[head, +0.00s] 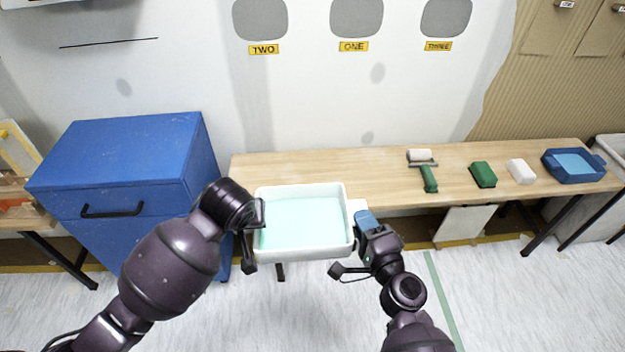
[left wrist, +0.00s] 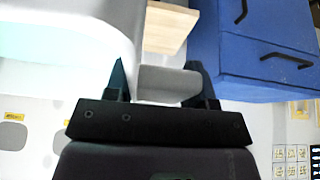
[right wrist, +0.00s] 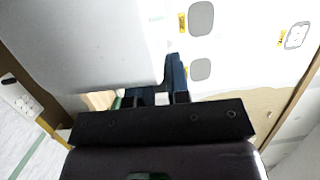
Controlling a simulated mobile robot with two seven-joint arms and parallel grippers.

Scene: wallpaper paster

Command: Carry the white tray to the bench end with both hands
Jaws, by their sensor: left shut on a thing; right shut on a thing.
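The white tray (head: 301,253) with a pale green inside is held between my two grippers, in front of the bench's left end in the head view. It looks about level. My left gripper (head: 256,232) is shut on the tray's left side; in the left wrist view its fingers close around a white handle (left wrist: 168,82). My right gripper (head: 357,240) is shut at the tray's right side; the tray's wall (right wrist: 110,50) fills the upper left of the right wrist view. The wooden bench (head: 375,170) runs behind the tray, and its left end is bare.
A blue cabinet (head: 130,160) stands just left of the bench. On the bench lie a roller (head: 424,170), a green block (head: 483,174), a white block (head: 520,171) and a blue tray (head: 572,166). The bench top left of the roller is clear.

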